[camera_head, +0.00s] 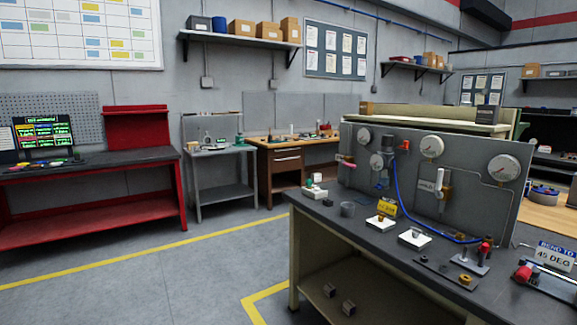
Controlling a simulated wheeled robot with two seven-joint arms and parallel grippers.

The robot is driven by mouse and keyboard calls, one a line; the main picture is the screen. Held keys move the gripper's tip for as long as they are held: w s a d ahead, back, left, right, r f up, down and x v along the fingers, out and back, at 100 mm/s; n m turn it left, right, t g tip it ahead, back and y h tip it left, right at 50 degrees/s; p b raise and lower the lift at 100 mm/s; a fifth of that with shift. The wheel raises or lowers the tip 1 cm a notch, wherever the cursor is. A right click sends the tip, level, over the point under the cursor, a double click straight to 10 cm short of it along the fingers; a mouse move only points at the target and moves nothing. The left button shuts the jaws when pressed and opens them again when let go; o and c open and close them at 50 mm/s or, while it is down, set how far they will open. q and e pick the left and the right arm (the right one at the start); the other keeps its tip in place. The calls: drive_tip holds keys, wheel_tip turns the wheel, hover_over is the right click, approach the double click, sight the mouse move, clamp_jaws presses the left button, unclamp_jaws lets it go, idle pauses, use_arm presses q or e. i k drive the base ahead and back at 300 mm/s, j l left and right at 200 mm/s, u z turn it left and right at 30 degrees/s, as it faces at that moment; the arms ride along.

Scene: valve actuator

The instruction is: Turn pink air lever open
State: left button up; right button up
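A small pink lever (347,164) sticks out at the left end of the grey valve panel (465,200), below a gauge (365,135). It is small in the picture, and I cannot make out its exact angle. The panel stands upright on a dark-topped workbench (330,222) at the right. A blue hose (402,200) curves down across the panel from near a red fitting (404,146). Neither of my grippers shows in the head view.
Open floor (200,285) lies left of the bench. A red workbench (90,205) stands at far left.

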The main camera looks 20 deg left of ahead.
sight(343, 161)
drive_tip(key=u, duration=0.25)
drive_tip(key=i+j+z, duration=0.35)
drive_tip(key=i+j, duration=0.8)
drive_tip(key=i, duration=0.35)
drive_tip(key=i+j+z, duration=0.4)
drive_tip(key=i+j, duration=1)
drive_tip(key=j, duration=0.15)
